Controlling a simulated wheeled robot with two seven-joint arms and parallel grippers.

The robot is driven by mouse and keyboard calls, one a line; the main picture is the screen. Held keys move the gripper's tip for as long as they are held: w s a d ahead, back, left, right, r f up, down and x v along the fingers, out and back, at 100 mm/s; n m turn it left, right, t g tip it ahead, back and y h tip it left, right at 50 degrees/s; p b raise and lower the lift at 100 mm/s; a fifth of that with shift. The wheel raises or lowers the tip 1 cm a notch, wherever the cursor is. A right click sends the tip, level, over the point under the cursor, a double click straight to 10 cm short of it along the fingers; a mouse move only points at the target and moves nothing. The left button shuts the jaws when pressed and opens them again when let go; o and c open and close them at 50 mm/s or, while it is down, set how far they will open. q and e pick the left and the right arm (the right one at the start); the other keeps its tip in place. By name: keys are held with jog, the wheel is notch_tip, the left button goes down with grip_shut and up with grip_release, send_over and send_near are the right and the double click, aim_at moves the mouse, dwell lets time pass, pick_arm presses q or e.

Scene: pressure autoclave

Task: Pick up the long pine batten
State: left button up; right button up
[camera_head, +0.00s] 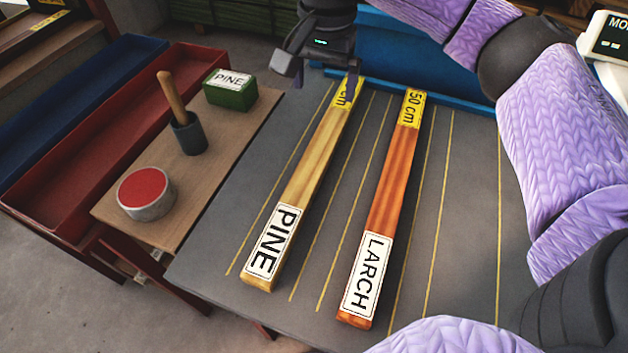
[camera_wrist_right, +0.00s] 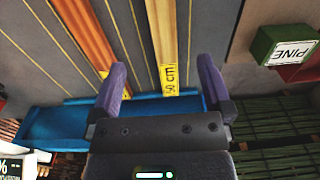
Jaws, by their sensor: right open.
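The pine batten (camera_head: 313,161) is a long pale-yellow bar with a white PINE label at its near end and a yellow length tag at its far end. It lies on the grey table, and its tagged end also shows in the right wrist view (camera_wrist_right: 163,38). My right gripper (camera_head: 324,80) is open and empty over that far end. In the wrist view its two purple fingers (camera_wrist_right: 161,70) stand apart on either side of the batten's line; I cannot tell their exact height above it. My left gripper is not in view.
An orange-brown LARCH batten (camera_head: 394,178) lies just right, roughly parallel. A blue tray (camera_wrist_right: 50,126) borders the table's far edge. A wooden side bench (camera_head: 215,150) at left holds a green PINE block (camera_head: 231,90), a dark cup with a wooden handle (camera_head: 188,132) and a red-topped tin (camera_head: 146,193).

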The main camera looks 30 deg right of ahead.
jog(key=b, duration=0.2)
send_near(318, 151)
jog(key=shift+w+d+f, duration=0.35)
jog(key=shift+d+f, duration=0.05)
jog(key=shift+d, duration=0.05)
jog(key=f+b, duration=0.1)
jog(key=f, duration=0.2)
jog(key=f+b, duration=0.1)
jog(key=f, duration=0.2)
jog(key=f+b, duration=0.2)
jog(key=f, duration=0.1)
jog(key=shift+s+a+f, duration=0.25)
jog(key=shift+a+f, duration=0.05)
jog(key=shift+a, duration=0.1)
jog(key=shift+r, duration=0.1)
jog(key=shift+c, duration=0.5)
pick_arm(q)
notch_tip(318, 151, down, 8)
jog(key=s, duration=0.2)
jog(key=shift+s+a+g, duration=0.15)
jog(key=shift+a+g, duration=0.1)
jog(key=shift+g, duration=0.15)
pick_arm(e)
grip_shut()
